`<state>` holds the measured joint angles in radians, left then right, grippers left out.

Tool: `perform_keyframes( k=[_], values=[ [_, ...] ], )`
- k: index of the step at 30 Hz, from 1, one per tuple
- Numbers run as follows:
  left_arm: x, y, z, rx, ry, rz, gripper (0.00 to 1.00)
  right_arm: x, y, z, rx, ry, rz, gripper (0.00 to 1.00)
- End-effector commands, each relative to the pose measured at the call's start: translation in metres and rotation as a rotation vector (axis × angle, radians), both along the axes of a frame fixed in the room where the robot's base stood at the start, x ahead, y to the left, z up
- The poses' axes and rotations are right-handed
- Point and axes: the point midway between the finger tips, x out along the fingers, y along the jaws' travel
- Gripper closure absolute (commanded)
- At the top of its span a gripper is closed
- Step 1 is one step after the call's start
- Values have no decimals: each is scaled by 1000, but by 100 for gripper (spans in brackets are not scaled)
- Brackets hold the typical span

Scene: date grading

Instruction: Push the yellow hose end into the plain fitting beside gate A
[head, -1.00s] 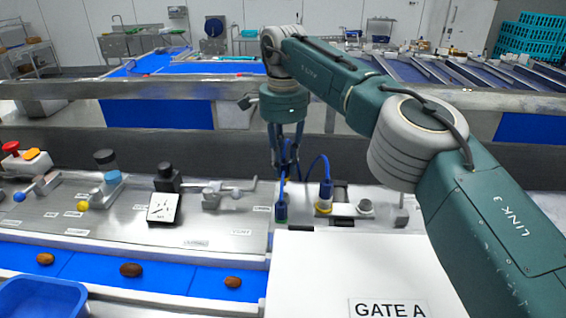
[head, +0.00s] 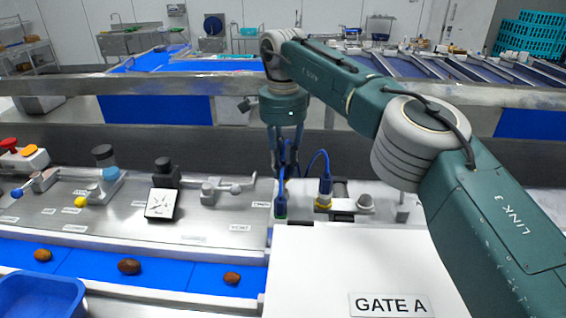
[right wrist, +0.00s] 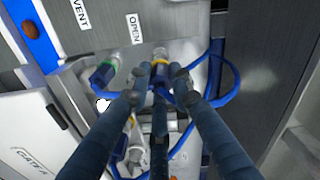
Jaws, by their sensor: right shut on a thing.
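My right gripper (head: 284,170) points down behind the GATE A box (head: 300,262). In the right wrist view its fingers (right wrist: 160,78) are closed around a blue hose end with a yellow band (right wrist: 160,53), its tip facing away from the palm. A blue hose end with a green band (right wrist: 103,73) stands beside it, apart from the fingers; it shows in the head view too (head: 281,208). Another blue connector (head: 325,188) stands on a yellow ring to the right. A plain grey round stub (head: 365,203) is right of that. I cannot tell whether the held tip touches a fitting. My left gripper is out of view.
A blue hose loop (right wrist: 236,80) hangs beside the fingers. A steel panel (head: 110,222) with levers, knobs and a dial (head: 161,204) lies to the left. Dates (head: 129,267) lie on a blue belt, with a blue bin (head: 38,292) in front. A dark rail runs behind.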

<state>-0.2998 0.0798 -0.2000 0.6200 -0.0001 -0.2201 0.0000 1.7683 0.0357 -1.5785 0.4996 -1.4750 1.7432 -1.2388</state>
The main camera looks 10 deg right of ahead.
Motion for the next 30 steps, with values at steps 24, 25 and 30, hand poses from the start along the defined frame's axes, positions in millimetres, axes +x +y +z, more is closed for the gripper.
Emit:
perform_keyframes(
  k=[24, 25, 30],
  values=[
    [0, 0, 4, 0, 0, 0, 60, 0, 0, -3, 0, 0, 0, 100],
    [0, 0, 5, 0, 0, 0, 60, 0, 0, -3, 0, 0, 0, 100],
    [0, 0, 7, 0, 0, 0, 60, 0, 0, -4, 1, 0, -1, 100]
  ],
)
